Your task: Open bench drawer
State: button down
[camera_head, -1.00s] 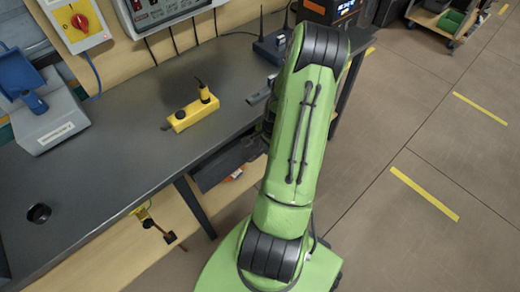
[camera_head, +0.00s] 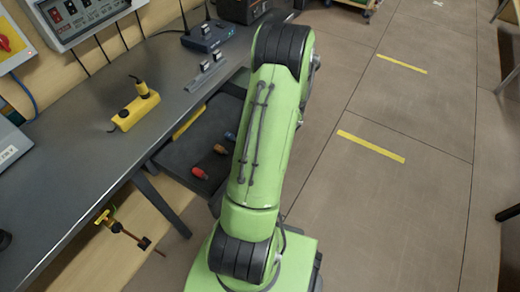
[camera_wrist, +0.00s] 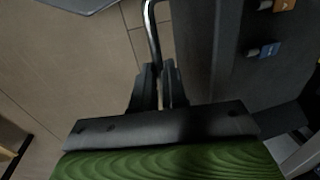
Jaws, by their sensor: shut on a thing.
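The bench drawer (camera_head: 180,153) is pulled out from under the grey bench top (camera_head: 112,152) in the head view. It is dark inside and holds small red, orange and blue items. In the wrist view the drawer's dark front (camera_wrist: 198,45) stands to the right. Its bright metal handle (camera_wrist: 151,30) runs down between the two fingers. My gripper (camera_wrist: 160,75) is shut on this handle. In the head view my green arm hides the gripper, the handle and the drawer's front end.
A yellow device (camera_head: 135,110) lies on the bench top. A router with antennas (camera_head: 207,36) stands farther back. The floor (camera_head: 420,200) to the right is clear, with yellow stripes.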

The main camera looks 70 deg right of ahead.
jog(key=shift+s+a, duration=0.1)
jog(key=shift+s, duration=0.45)
jog(key=c, duration=1.2)
grip_release()
jog(key=shift+o, duration=0.2)
notch_tip(320, 180, up, 16)
jog(key=s+p, duration=0.3)
jog(key=p, duration=0.1)
jog(key=shift+a+f+p, duration=0.25)
jog(key=shift+a+p, duration=0.1)
